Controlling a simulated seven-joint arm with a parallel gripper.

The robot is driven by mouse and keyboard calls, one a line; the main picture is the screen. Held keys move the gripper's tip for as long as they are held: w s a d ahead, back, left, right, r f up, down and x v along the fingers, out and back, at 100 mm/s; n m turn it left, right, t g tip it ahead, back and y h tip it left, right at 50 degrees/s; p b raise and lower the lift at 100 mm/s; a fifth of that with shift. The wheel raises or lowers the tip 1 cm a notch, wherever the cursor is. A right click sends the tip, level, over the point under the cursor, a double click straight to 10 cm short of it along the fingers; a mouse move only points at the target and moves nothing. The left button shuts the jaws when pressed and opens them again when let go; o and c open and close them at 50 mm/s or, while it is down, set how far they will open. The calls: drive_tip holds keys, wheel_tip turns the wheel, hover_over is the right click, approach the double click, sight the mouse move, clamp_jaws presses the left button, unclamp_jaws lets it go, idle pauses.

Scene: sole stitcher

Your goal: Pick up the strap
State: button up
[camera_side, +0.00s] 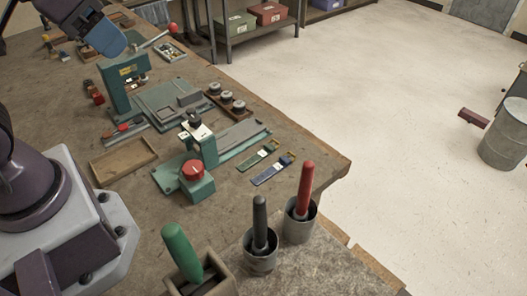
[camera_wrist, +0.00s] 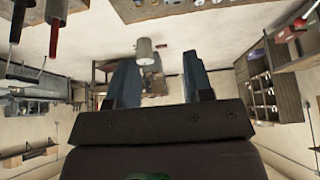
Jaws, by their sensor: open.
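Two straps lie side by side on the workbench in the side view, right of the green machine. One is a green strap (camera_side: 256,159) with a brass-coloured buckle; the other is a blue strap (camera_side: 270,172), nearer the camera. Each has a small white patch. My gripper (camera_wrist: 161,82) shows in the wrist view with its two blue-grey fingers apart and nothing between them. In the side view a blue part of my arm's end hangs at the top left, far from the straps. I cannot make out the straps in the wrist view.
A green machine (camera_side: 198,150) with a red knob stands left of the straps. Cups with a black-handled tool (camera_side: 260,222) and a red-handled tool (camera_side: 305,185) stand in front. A wooden tray (camera_side: 123,160) lies left. The workbench edge runs close on the right, with floor beyond.

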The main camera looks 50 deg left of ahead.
drive_tip(key=g, duration=0.6)
hover_over(272, 144)
wheel_tip(272, 144, down, 23)
wheel_tip(272, 144, down, 12)
drive_tip(key=shift+f, duration=0.1)
drive_tip(key=c, duration=0.8)
